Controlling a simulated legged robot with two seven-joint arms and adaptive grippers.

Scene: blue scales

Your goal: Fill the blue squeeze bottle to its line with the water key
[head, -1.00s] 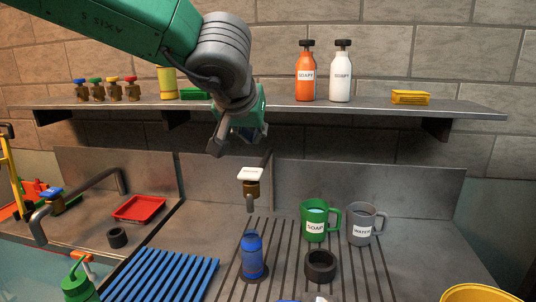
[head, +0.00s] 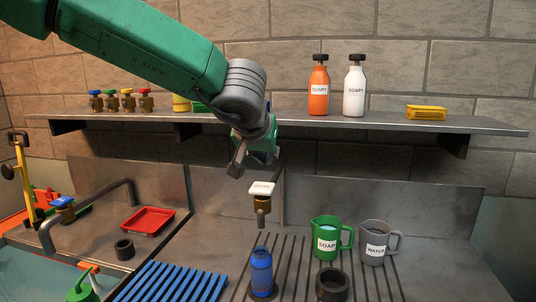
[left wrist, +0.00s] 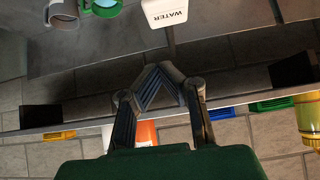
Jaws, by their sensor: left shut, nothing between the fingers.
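The water key (head: 262,188) is a white tag on a brass tap at the back wall of the sink top. It also shows at the top edge of the left wrist view (left wrist: 165,10), marked WATER. The blue squeeze bottle (head: 261,273) stands upright on the ribbed drainboard below the tap's spout, with a gap between them. Its fill line and water level cannot be made out. My left gripper (head: 250,166) is just above the water key and appears apart from it. Its fingertips meet, empty, in the left wrist view (left wrist: 159,68). My right gripper is not in view.
A green SOAPY mug (head: 327,243) and a grey WATER mug (head: 374,245) stand to the right. A dark ring (head: 332,286) lies before them. A shelf (head: 380,123) with bottles runs behind my arm. A blue rack (head: 170,283) and a red tray (head: 148,220) are left.

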